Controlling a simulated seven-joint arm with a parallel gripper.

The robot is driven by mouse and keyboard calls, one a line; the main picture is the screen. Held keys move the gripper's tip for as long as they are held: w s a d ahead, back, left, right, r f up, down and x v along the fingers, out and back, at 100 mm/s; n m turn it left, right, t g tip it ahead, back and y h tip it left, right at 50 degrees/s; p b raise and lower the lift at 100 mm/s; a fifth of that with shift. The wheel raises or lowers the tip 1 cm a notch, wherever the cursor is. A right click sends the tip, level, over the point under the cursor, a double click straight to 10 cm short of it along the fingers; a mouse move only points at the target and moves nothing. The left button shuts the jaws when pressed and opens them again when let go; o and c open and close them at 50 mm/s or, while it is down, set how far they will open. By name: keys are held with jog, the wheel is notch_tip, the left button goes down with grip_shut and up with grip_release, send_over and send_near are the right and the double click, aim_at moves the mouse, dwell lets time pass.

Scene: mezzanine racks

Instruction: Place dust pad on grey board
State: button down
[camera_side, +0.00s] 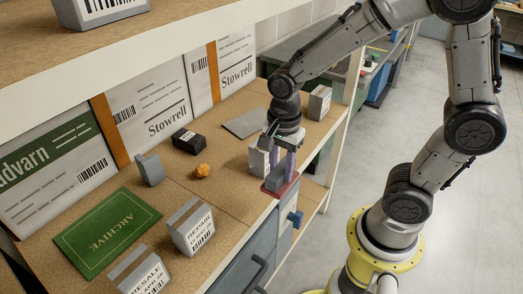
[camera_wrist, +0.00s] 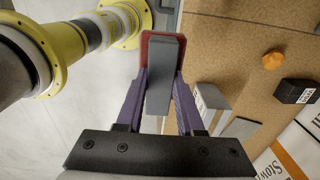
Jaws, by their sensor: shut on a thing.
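The dust pad, a grey bar-like grip on a flat dark red base, is held in my gripper (camera_side: 279,166). In the wrist view the dust pad (camera_wrist: 163,80) sits between my purple fingers (camera_wrist: 162,88), with its red base showing at the far end. In the side view the dust pad (camera_side: 275,182) hangs at the shelf's front edge; its exact height is hard to tell. The grey board (camera_side: 243,122) lies flat on the shelf, behind and left of my gripper. It shows partly in the wrist view (camera_wrist: 242,128), beyond the gripper body.
A grey box (camera_side: 257,160) stands just left of my gripper, near the board. A black box (camera_side: 187,140), orange lump (camera_side: 203,170), upright grey object (camera_side: 149,169), green archive board (camera_side: 107,231), and repair box (camera_side: 193,226) are further left. Another box (camera_side: 319,102) stands right.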

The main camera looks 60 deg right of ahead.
jog(key=w+d+f, duration=0.2)
jog(key=d+f, duration=0.1)
jog(key=d, duration=0.9)
jog(key=w+d+f, duration=0.2)
jog(key=d, duration=1.1)
send_over(249, 131)
notch_tip(249, 131, down, 7)
jog(key=shift+r, duration=0.1)
jog(key=c, duration=0.5)
grip_release()
jog(key=shift+c, duration=0.2)
notch_tip(249, 131, up, 12)
